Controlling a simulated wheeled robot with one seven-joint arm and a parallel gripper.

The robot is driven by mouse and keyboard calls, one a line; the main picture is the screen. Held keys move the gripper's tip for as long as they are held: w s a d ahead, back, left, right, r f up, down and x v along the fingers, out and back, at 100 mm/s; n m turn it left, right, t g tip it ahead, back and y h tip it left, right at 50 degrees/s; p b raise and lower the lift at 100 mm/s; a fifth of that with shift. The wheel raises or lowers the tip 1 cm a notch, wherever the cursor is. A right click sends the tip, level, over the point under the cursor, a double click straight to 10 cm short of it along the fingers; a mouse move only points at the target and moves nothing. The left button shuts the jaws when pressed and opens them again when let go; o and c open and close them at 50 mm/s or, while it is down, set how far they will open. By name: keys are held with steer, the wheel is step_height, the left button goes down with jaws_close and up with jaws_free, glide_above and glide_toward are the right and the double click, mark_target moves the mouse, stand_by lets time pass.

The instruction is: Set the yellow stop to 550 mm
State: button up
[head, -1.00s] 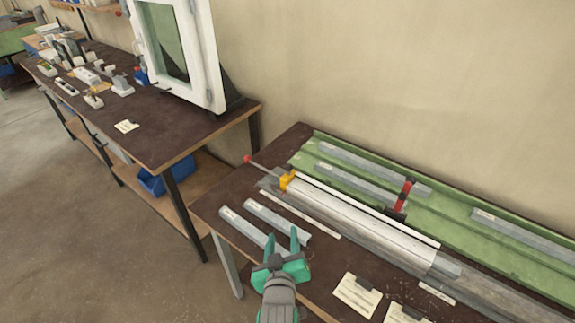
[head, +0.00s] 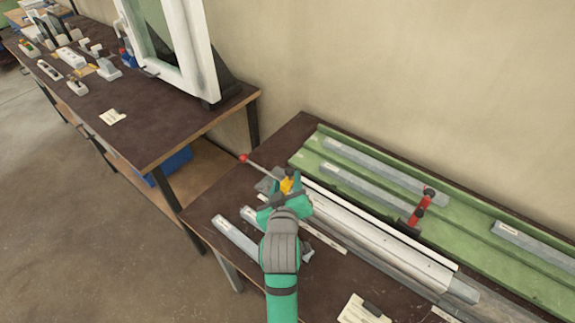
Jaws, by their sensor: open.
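The yellow stop (head: 287,184) sits at the left end of the pale clamp rail (head: 385,238). My green gripper (head: 284,190) is open, with its fingers at the yellow stop and partly hiding it. I cannot tell whether the fingers touch it. A rod with a red knob (head: 244,158) sticks out to the upper left of the stop. A light scale strip (head: 325,238) lies along the front of the rail; its marks are too small to read.
A red clamp (head: 420,208) stands behind the rail. Grey profiles (head: 388,170) lie in the green tray (head: 310,152); others (head: 235,238) lie on the bench left of my arm. A paper note (head: 362,310) lies at the front. Another bench (head: 150,120) with a window frame stands at left.

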mark_target(290, 173)
steer(key=x, duration=0.7)
steer(key=shift+d+f, duration=0.1)
steer(key=shift+d, duration=0.3)
steer(key=shift+w+a+f, duration=0.15)
steer(key=shift+w+a, duration=0.1)
steer(key=shift+w, duration=0.15)
steer(key=shift+a, duration=0.15)
jaws_close()
steer(key=shift+w, duration=0.15)
